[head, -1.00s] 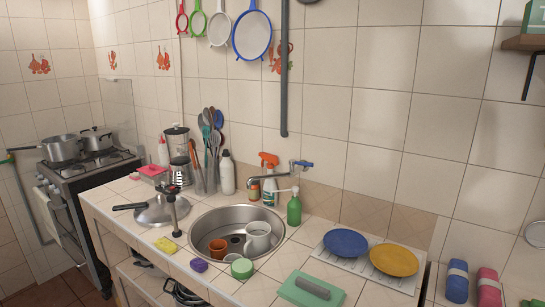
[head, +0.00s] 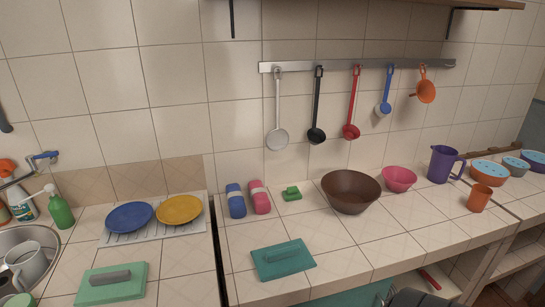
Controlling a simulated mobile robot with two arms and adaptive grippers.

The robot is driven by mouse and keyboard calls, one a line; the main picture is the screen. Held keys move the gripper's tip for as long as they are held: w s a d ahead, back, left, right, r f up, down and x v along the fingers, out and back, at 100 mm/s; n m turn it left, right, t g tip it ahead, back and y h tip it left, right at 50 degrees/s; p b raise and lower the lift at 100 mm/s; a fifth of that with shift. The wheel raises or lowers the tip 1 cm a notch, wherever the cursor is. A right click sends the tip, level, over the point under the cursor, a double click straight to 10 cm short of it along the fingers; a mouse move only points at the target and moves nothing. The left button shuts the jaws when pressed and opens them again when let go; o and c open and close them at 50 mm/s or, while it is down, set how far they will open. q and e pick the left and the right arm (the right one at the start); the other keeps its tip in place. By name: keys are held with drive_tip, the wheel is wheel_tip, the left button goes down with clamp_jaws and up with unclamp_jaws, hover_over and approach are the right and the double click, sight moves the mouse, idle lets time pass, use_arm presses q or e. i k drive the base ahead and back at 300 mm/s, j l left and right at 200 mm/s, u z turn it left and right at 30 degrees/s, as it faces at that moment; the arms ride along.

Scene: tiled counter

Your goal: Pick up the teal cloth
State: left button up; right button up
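A flat teal rectangular piece (head: 268,264) with a raised teal bar along its middle lies near the front edge of the right counter; it may be the teal cloth, but I cannot tell its material. A lighter green flat piece (head: 98,293) with a grey bar on top lies on the left counter.
A blue roll (head: 236,202), a pink roll (head: 260,197) and a small green object (head: 291,194) stand behind the teal piece. A brown bowl (head: 350,192) is to their right. Blue (head: 129,217) and yellow (head: 178,209) plates sit left. A gap separates the counters.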

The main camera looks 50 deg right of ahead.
sight(283, 260)
drive_tip(key=z, duration=1.6)
drive_tip(key=u, duration=0.3)
